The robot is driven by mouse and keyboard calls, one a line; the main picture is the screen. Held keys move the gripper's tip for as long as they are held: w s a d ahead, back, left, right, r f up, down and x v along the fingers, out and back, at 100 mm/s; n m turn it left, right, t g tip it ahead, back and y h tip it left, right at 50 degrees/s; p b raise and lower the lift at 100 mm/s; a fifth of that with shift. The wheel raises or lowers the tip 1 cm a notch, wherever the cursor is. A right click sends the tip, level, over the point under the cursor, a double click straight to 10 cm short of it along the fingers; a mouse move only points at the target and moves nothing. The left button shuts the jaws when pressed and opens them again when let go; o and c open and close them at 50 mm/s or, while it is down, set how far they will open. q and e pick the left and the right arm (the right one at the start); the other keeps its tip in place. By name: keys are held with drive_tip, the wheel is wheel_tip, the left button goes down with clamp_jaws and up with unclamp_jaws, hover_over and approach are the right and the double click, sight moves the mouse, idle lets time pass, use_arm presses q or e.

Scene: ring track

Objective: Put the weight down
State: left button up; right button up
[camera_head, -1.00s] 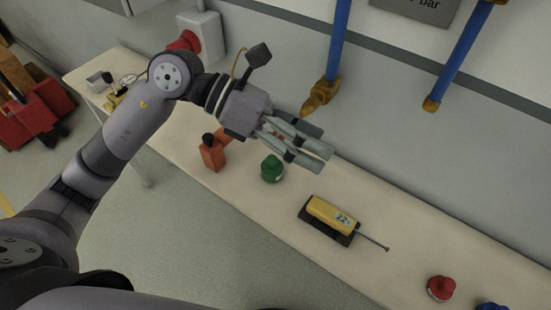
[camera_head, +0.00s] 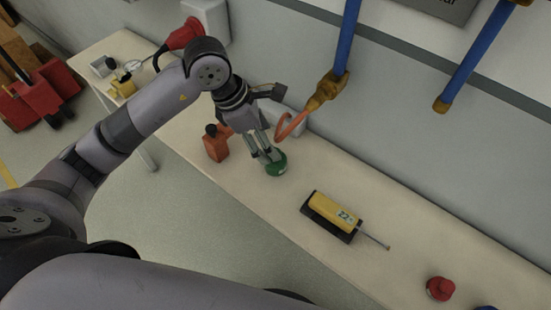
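The task's weight is most likely the green weight (camera_head: 279,166), a small rounded piece with a knob that sits on the long pale table (camera_head: 400,255). A red weight (camera_head: 440,288) of similar shape stands near the table's lower right, and a blue one (camera_head: 486,308) is cut off by the bottom edge. My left gripper (camera_head: 265,159) points down at the green weight, its fingertips at the knob and covering part of it. I cannot tell whether the fingers are closed on it. My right gripper is out of view.
A yellow meter (camera_head: 335,212) with a probe lies in a dark holder to the right. Blue pipes (camera_head: 350,35) with brass ends and an orange ring (camera_head: 291,127) are close to the gripper's right.

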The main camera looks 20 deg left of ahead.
use_arm(q)
drive_tip(key=shift+a+p+x, duration=0.2)
drive_tip(key=shift+p+x, duration=0.5)
drive_tip(key=shift+x, duration=2.95)
drive_tip(key=shift+s+f, duration=0.1)
drive_tip(key=shift+s, duration=0.05)
clamp_jaws()
